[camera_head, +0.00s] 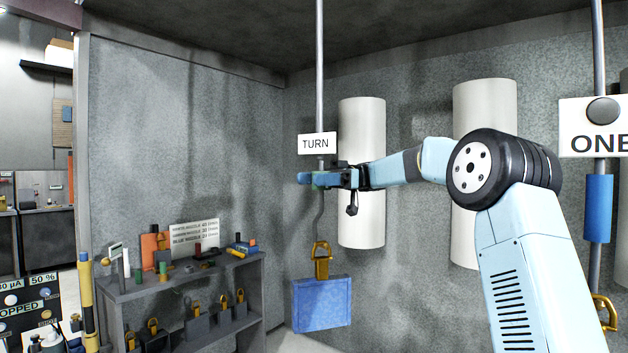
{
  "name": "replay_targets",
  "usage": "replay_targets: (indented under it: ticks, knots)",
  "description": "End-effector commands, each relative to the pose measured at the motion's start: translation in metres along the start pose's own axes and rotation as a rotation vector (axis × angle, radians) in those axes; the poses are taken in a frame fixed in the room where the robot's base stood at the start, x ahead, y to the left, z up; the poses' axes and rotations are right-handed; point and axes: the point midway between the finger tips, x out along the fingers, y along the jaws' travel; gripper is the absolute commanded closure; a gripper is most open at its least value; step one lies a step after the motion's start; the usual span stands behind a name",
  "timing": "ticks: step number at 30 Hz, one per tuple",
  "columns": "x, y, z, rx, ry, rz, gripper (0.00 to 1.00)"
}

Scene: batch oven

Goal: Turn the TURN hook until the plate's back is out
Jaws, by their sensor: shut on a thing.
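The TURN hook (319,222) hangs on a long thin rod under a white sign reading TURN (316,144). My gripper (318,179) is shut on the hook's rod just below the sign. A blue rectangular plate (322,304) hangs from the hook by a gold-coloured clip (321,262). The plate is slightly tilted, with one broad blue face towards the camera. Its other face is hidden. My fingers partly cover the rod where they hold it.
A grey shelf unit (180,284) with bottles and small tools stands at the lower left. A rod with a sign starting ONE (600,143) and a blue sleeve hangs at right.

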Motion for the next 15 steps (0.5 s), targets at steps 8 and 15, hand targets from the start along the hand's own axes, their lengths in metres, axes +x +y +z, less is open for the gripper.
replay_targets:
  ticks: [8,15]
  knots:
    - [-0.0017,-0.0001,0.0036,0.003,0.008,-0.106,0.76]
    - [-0.0010,-0.0020,0.0026,0.001,0.011,-0.201,0.76]
